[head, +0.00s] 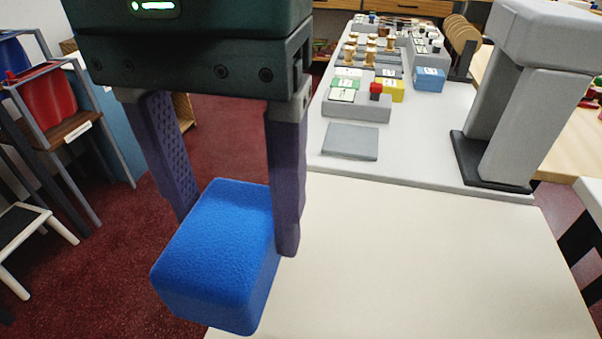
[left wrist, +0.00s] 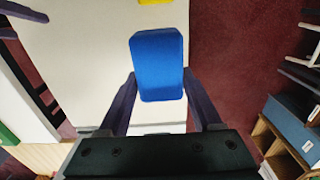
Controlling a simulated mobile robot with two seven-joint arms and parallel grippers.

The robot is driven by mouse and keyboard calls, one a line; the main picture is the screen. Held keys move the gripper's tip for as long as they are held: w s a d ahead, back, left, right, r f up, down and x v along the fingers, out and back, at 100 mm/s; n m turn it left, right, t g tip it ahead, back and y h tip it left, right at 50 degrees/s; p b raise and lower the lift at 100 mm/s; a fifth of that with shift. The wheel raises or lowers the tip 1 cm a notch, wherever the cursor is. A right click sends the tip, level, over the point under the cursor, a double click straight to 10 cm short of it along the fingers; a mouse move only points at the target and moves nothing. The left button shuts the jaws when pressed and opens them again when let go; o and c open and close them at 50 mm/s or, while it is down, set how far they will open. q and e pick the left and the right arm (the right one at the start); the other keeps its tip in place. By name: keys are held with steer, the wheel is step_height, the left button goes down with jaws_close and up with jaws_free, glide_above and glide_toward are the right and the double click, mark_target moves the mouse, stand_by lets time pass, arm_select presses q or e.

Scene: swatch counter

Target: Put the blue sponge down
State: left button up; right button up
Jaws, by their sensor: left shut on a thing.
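The blue sponge (head: 215,255) is a rounded block. My left gripper (head: 235,235) is shut on it, with one purple finger on either side. In the left wrist view the sponge (left wrist: 157,65) lies between the fingertips (left wrist: 159,85), held level with its long side along the fingers. It is at the left edge of the cream tabletop (head: 430,265), partly in front of the red floor in the head view. I cannot tell how high above the top it is.
A raised white counter (head: 430,160) stands behind, with a grey square pad (head: 350,141), small colored blocks and several wooden spools. A tall grey stand (head: 518,115) is on its right. A yellow thing (left wrist: 155,2) shows at the left wrist view's top.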

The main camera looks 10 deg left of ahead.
arm_select(q)
step_height(320, 180, down, 19)
steer(key=b, duration=0.6)
arm_select(e)
step_height(320, 180, down, 7)
steer(key=shift+r, duration=0.2)
arm_select(q)
steer(key=shift+f, duration=0.3)
steer(key=o, duration=1.5)
steer(key=shift+f, duration=0.1)
steer(key=shift+c, duration=0.2)
